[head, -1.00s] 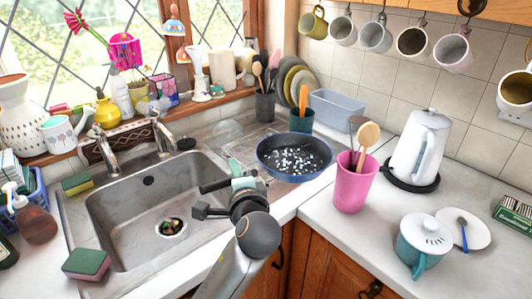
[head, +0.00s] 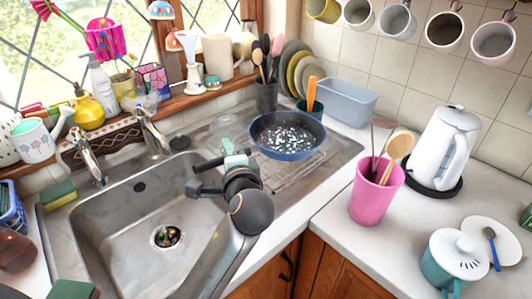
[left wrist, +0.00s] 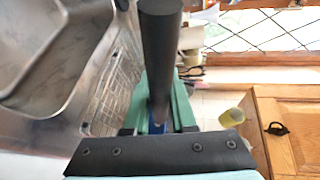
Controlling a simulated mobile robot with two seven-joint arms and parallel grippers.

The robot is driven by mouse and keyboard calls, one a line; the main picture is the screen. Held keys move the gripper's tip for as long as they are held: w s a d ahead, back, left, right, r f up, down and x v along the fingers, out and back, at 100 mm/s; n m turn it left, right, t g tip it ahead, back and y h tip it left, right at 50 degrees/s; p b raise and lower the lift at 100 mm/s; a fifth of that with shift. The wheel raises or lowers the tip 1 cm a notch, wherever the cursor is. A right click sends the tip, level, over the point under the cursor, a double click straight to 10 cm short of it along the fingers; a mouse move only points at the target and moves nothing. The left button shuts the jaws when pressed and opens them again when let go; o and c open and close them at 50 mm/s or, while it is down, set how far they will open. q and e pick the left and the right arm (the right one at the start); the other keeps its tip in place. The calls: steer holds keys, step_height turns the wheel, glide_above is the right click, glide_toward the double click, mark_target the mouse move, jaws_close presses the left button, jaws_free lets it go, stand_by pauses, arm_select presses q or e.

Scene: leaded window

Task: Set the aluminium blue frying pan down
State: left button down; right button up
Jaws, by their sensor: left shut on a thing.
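The blue frying pan (head: 287,150) with a dark speckled inside is near the drainer at the back right of the sink. It looks about level; whether it touches the drainer cannot be told. My left gripper (head: 238,160) is shut on its handle, to the left of the pan. In the left wrist view, the dark handle (left wrist: 158,50) stands between my green-padded left fingers (left wrist: 157,115). The pan's body is not clear in that view. My right gripper is not in view.
The sink (head: 135,225) lies to the left and the wire drainer rack (head: 290,178) under the pan. A pink utensil cup (head: 375,195), kettle (head: 445,145) and teal pot (head: 452,262) stand on the right counter. Plates (head: 290,65) and a blue-grey tub (head: 337,103) stand behind.

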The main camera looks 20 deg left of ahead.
arm_select(q)
steer(key=w+a+f, duration=0.3)
steer(key=f, duration=0.1)
steer(key=w+a+f, duration=0.3)
steer(key=a+f, duration=0.1)
steer(key=w+a+f, duration=0.3)
steer(key=f, duration=0.1)
steer(key=shift+w+a+f, duration=0.15)
steer(key=shift+w+f, duration=0.15)
steer(key=c, duration=0.7)
jaws_free()
steer(key=shift+f, duration=0.15)
steer(key=shift+c, duration=0.2)
steer(key=p+v, duration=0.3)
steer(key=v, duration=0.9)
